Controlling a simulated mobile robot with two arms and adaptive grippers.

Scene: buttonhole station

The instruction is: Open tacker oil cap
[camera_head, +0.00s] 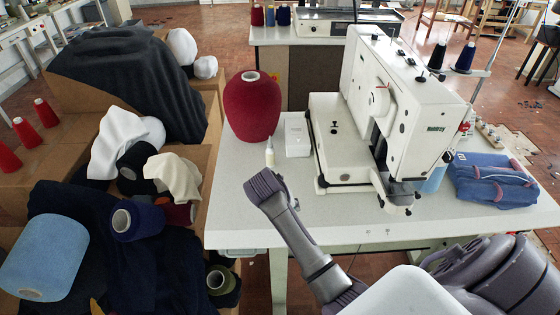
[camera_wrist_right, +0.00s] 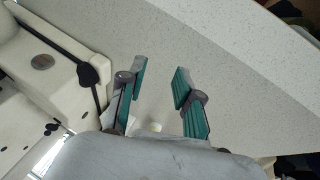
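A small pale bottle (camera_head: 269,154) with a narrow tip stands upright on the white table (camera_head: 235,210), in front of the big red yarn cone. It looks like the oil bottle; its cap is too small to make out. The white bar tacker machine (camera_head: 400,110) stands to its right. My right gripper (camera_head: 262,184) is in front of the bottle and above the table, apparently apart from it. In the right wrist view the gripper (camera_wrist_right: 160,88) is open, with only table between its fingertips. A small white spot near its palm cannot be identified. My left gripper is not in view.
A red yarn cone (camera_head: 252,108) and a small white box (camera_head: 297,134) stand close to the bottle. Folded blue denim (camera_head: 490,180) lies at the table's right. Cartons with cloth and yarn cones (camera_head: 45,255) crowd the left. The table's front left is clear.

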